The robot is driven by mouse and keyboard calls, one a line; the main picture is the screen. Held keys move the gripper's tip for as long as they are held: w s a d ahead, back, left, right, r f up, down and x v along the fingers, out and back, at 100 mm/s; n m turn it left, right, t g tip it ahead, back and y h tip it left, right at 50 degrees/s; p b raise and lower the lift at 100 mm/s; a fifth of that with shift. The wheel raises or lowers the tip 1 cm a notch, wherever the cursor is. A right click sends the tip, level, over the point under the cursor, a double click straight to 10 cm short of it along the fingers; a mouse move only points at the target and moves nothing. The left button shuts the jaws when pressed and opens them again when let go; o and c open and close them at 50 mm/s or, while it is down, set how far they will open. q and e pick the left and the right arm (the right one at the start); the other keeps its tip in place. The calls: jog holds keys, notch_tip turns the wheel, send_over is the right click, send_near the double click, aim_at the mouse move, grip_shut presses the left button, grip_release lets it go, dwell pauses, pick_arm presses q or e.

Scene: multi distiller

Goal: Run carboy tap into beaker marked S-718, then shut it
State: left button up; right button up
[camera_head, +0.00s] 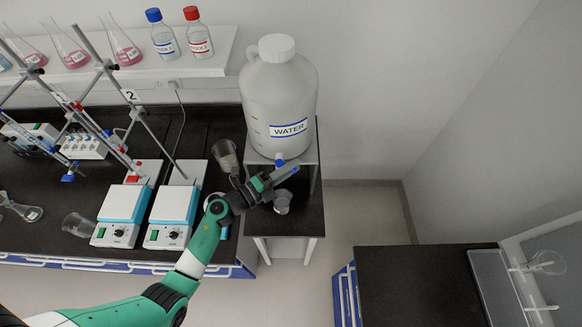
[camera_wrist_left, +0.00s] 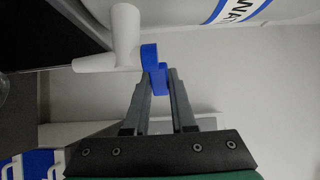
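The white carboy labelled WATER (camera_head: 280,100) stands on a raised stand, its white tap (camera_wrist_left: 105,60) low at the front. My left gripper (camera_head: 274,176) is at the tap. In the left wrist view its fingers (camera_wrist_left: 160,80) sit on both sides of the blue tap handle (camera_wrist_left: 156,68), which fills the gap; they look shut on it. A thin line, seemingly a water stream (camera_wrist_left: 45,69), runs from the spout toward a clear vessel at the picture's left edge. A small beaker (camera_head: 282,203) stands below the tap; its marking is unreadable. My right gripper is not in view.
Two hotplate stirrers (camera_head: 175,205) with clamp stands are on the black bench at left. A tilted glass vessel (camera_head: 226,157) is beside the carboy stand (camera_head: 300,222). Another black bench (camera_head: 415,285) is at lower right; the floor between is clear.

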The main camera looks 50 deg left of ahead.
pick_arm(q)
jog(key=shift+w+n+y, duration=0.1)
jog(key=shift+n+y, duration=0.2)
jog(key=shift+y, duration=0.2)
grip_shut()
jog(key=shift+w+a+n+g+y+b, duration=0.15)
jog(key=shift+w+n+g+y+b, duration=0.15)
jog(key=shift+n+y, duration=0.9)
jog(key=shift+w+a+n+g+y+b, duration=0.1)
jog(key=shift+w+a+n+y+b, duration=0.4)
jog(key=shift+y, duration=1.15)
jog(key=shift+d+n+g+y+b, duration=0.15)
jog(key=shift+n+g+y+b, duration=0.1)
jog(key=shift+n+y, duration=1.05)
jog(key=shift+y, duration=0.35)
jog(key=o, duration=0.8)
grip_release()
